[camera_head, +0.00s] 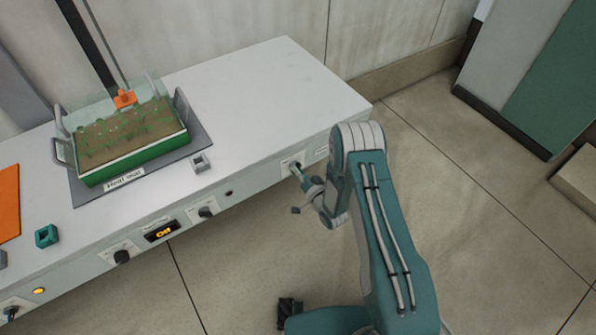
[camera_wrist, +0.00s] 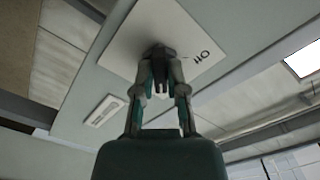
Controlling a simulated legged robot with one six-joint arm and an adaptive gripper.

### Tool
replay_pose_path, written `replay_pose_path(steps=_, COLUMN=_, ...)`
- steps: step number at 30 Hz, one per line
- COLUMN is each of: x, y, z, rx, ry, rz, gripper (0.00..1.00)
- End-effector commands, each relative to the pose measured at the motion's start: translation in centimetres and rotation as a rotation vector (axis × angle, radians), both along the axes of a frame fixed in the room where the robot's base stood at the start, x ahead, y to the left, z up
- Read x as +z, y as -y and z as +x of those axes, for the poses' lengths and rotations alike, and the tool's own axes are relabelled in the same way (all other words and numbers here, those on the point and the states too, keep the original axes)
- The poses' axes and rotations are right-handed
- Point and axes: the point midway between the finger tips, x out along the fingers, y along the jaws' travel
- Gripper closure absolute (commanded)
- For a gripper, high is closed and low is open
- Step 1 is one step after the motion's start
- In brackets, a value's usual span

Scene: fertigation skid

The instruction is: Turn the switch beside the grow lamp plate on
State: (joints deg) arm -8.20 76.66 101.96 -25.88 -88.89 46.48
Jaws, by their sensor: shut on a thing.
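The switch (camera_wrist: 158,50) is a dark knob on a white square plate (camera_wrist: 128,42) set in the bench's front panel. In the head view its plate (camera_head: 290,161) is at the panel's right end. My gripper (camera_wrist: 160,72) is shut on the knob, one finger on each side; the fingers hide much of it. In the head view my gripper (camera_head: 299,172) reaches the panel from the right. Lettering shows on the switch plate, but I cannot read the knob's setting. A small label plate (camera_wrist: 103,110) is beside the switch, and also in the head view (camera_head: 321,152); its text is unreadable.
A green planted tray (camera_head: 137,160) stands on a dark mat on the bench top (camera_head: 270,90). Other knobs (camera_head: 206,211) (camera_head: 122,256) and a lit display (camera_head: 161,231) line the panel to the left. The floor (camera_head: 450,150) right of the bench is clear.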

Motion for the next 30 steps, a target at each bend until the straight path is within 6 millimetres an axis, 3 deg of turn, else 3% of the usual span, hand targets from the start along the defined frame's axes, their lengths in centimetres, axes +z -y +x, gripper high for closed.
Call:
replay_pose_path(steps=3, x=-0.5, y=0.1, z=-0.3, rx=-0.003, ry=-0.016, rz=-0.005, gripper=1.00)
replay_pose_path(steps=4, x=-0.5, y=0.1, z=-0.3, rx=-0.003, ry=-0.016, rz=-0.005, gripper=0.74)
replay_pose_path(steps=6, x=-0.5, y=0.1, z=-0.3, rx=-0.003, ry=-0.014, rz=-0.005, gripper=0.49)
replay_pose_path(steps=20, x=-0.2, y=0.5, z=-0.7, rx=-0.002, ry=-0.005, rz=-0.004, gripper=0.49)
replay_pose_path(steps=30, x=-0.3, y=4.3, z=-6.2, rx=-0.006, ry=-0.009, rz=-0.001, gripper=0.49)
